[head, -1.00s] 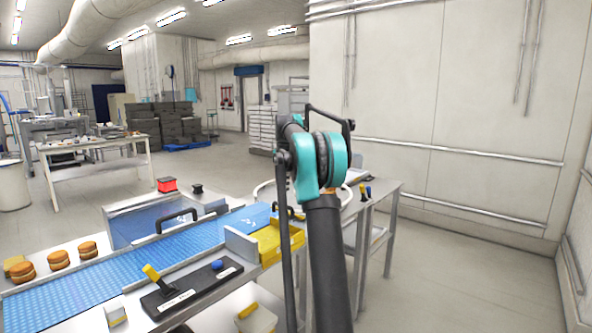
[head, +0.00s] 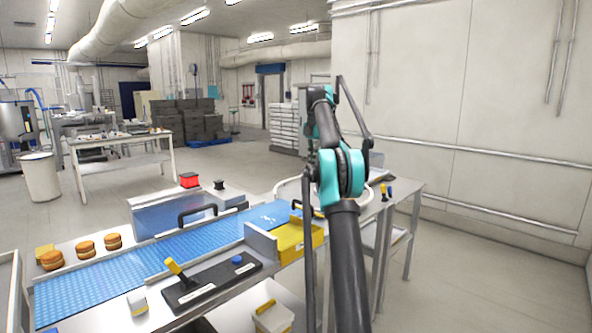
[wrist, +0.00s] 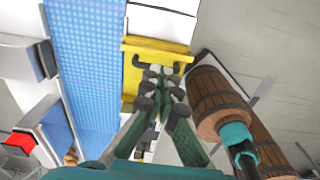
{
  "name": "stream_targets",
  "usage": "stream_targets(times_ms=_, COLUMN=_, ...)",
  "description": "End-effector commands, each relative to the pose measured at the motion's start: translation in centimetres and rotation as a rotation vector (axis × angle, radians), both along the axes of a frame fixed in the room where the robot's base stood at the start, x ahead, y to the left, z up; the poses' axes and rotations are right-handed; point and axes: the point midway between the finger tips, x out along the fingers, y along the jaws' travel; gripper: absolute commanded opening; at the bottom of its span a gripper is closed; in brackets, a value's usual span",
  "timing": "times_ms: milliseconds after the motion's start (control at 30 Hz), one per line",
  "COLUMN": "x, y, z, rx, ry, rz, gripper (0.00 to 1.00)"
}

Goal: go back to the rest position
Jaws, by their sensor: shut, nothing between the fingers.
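My gripper (wrist: 160,88) shows in the wrist view. Its two dark green and grey fingers are together with nothing between them. It hangs above the area by the yellow bin, which also shows in the wrist view (wrist: 130,68), and touches nothing that I can see. In the head view my raised teal and dark arm stands right of the conveyor; the gripper cannot be made out there. Several filled rounds (head: 86,249) sit at the left on the far side of the blue belt (head: 110,280).
The yellow bin (head: 290,240) stands at the belt's right end. A black board (head: 210,285) with a yellow-handled tool lies in front of the belt. A red block (head: 189,180) sits behind it. Open floor lies right.

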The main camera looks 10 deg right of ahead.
Motion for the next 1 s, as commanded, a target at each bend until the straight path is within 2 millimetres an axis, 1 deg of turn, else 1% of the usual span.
stream_targets(times_ms=133, x=-0.6, y=1.0, z=-0.6, rx=-0.011, ry=-0.015, rz=-0.116, gripper=0.00)
stream_targets(times_ms=267, x=-2.1, y=2.6, z=-2.1, rx=-0.022, ry=-0.045, rz=-0.306, gripper=0.00)
stream_targets(times_ms=367, x=-4.0, y=3.9, z=-3.8, rx=-0.025, ry=-0.069, rz=-0.468, gripper=0.00)
stream_targets(times_ms=467, x=-6.3, y=5.3, z=-5.8, rx=-0.021, ry=-0.093, rz=-0.626, gripper=0.00)
stream_targets(times_ms=567, x=-9.2, y=6.6, z=-8.0, rx=-0.011, ry=-0.117, rz=-0.788, gripper=0.00)
stream_targets(times_ms=767, x=-16.1, y=9.1, z=-13.3, rx=0.028, ry=-0.158, rz=-1.103, gripper=0.00)
stream_targets(times_ms=967, x=-24.2, y=11.2, z=-19.2, rx=0.088, ry=-0.187, rz=-1.399, gripper=0.00)
stream_targets(times_ms=1000, x=-26.0, y=11.5, z=-20.5, rx=0.102, ry=-0.191, rz=-1.461, gripper=0.00)
